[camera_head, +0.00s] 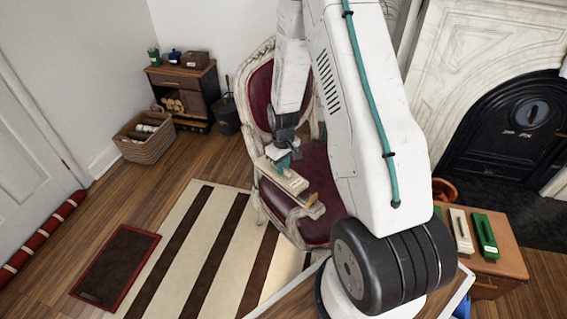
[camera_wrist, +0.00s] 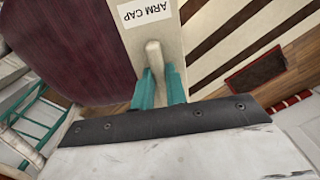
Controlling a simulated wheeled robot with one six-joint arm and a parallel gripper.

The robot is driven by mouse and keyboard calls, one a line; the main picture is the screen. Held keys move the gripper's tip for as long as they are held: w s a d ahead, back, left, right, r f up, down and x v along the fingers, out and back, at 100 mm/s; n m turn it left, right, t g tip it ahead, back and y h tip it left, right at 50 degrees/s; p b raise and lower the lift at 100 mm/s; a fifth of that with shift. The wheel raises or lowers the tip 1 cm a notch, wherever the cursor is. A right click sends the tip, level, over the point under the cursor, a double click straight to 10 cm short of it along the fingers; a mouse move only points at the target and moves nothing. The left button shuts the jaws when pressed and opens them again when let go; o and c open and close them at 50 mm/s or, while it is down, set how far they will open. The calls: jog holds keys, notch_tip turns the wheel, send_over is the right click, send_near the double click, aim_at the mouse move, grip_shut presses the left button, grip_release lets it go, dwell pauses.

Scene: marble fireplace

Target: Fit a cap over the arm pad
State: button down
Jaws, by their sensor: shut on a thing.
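My gripper (camera_head: 284,160) is shut on the raised grip of a cream cap (camera_head: 286,180). In the wrist view the teal fingers (camera_wrist: 160,88) pinch this grip, and the cap (camera_wrist: 148,40) carries a label reading "ARM CAP". The cap is at the left arm of a carved cream armchair with a dark red seat (camera_head: 316,168). An orange-brown end (camera_head: 315,211) shows just beyond the cap's front end. The cap hides most of the arm pad. I cannot tell whether the cap rests on the pad or hovers above it.
A brown chest (camera_head: 499,263) at the right bears a cream piece (camera_head: 461,231) and a green piece (camera_head: 485,236). A black fireplace (camera_head: 510,125) stands behind it. A striped rug (camera_head: 205,235) lies left of the chair. A basket (camera_head: 145,137) and low cabinet (camera_head: 185,88) stand farther back.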

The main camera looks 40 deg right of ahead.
jog(key=shift+f, duration=0.25)
jog(key=c, duration=1.3)
grip_release()
jog(key=shift+c, duration=0.2)
notch_tip(320, 180, up, 8)
jog(key=shift+f, duration=0.1)
